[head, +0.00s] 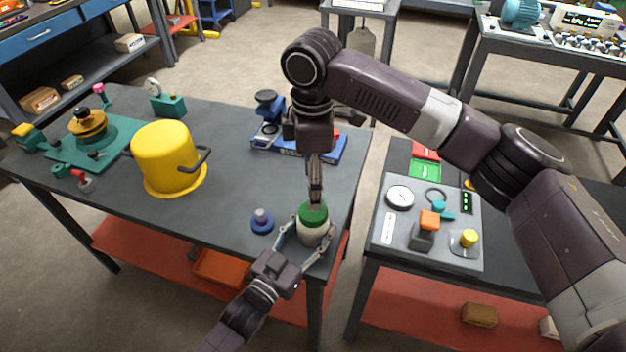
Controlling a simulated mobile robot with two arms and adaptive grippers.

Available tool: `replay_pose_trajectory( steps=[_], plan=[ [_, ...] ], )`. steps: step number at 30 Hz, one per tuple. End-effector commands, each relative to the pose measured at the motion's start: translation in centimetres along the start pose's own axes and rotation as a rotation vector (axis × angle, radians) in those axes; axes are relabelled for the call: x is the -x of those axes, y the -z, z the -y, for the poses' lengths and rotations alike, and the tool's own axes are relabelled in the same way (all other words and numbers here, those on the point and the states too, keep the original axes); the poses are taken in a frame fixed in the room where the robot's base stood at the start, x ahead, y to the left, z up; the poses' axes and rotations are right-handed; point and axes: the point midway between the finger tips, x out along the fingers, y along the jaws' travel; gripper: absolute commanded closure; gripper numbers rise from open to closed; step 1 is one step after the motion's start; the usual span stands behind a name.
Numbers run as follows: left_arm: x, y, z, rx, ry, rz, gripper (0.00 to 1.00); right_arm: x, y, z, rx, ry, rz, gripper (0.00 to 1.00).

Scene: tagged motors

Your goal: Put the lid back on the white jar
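The white jar (312,233) stands upright near the front right corner of the dark table. A green lid (313,214) is at its top; I cannot tell whether it is seated or just above the rim. My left gripper (305,240) reaches in from below with its fingers on both sides of the jar, closed around its body. My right gripper (315,199) points straight down over the jar, with its narrow fingers at the top of the green lid. The fingertips are partly lost against the lid, so their grip is unclear.
A small blue knobbed piece (262,221) stands just left of the jar. A yellow pot (166,160) is farther left, and a blue device (270,135) is behind. A gap separates this table from the right bench with its grey panel (385,225). The table's middle is clear.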

Motion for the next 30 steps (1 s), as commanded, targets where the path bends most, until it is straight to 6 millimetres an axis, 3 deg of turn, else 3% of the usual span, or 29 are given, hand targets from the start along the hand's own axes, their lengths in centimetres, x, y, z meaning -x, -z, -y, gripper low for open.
replay_pose_trajectory(
  steps=[15, 28, 30],
  plan=[
    [0.0, 0.0, 0.0, 0.000, 0.000, 0.001, 1.00, -6.8, -0.1, 0.0, -0.002, 0.002, 0.001, 0.40],
    [0.0, 0.0, 0.0, 0.000, 0.000, 0.001, 1.00, -7.9, 0.0, 0.0, -0.001, 0.000, 0.001, 0.40],
    [0.0, 0.0, 0.0, 0.000, 0.000, 0.001, 1.00, -7.9, 0.0, 0.0, -0.001, 0.000, 0.001, 0.46]
  ],
)
